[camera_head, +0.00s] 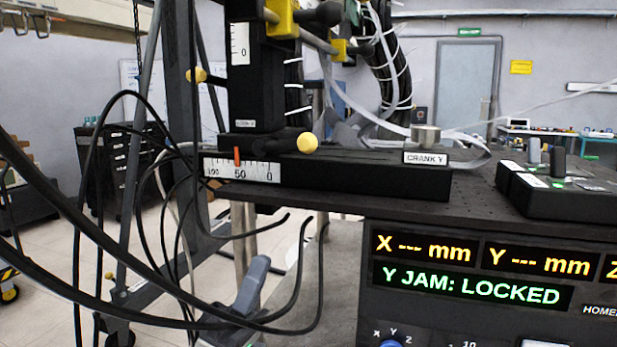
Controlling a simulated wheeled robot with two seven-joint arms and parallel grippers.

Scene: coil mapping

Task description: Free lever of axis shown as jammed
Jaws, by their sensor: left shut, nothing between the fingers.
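The display (470,286) reads "Y JAM: LOCKED" in green, under X and Y readouts showing dashes. A lever with a yellow ball knob (307,142) sticks out above the black Y slide (340,176), at the foot of the upright column. Another yellow knob (197,75) shows higher up, left of the column. The small label on the column is too blurred to read surely. My left gripper (252,283) is low in the view, below the table edge and left of the display, shut and apart from the levers. My right gripper is out of view.
Black cables (110,240) loop across the left side in front of the table. A metal crank knob (425,134) sits by the "CRANK Y" label. A black control box (555,192) stands at right on the perforated tabletop (475,190). White ribbon cables hang behind the slide.

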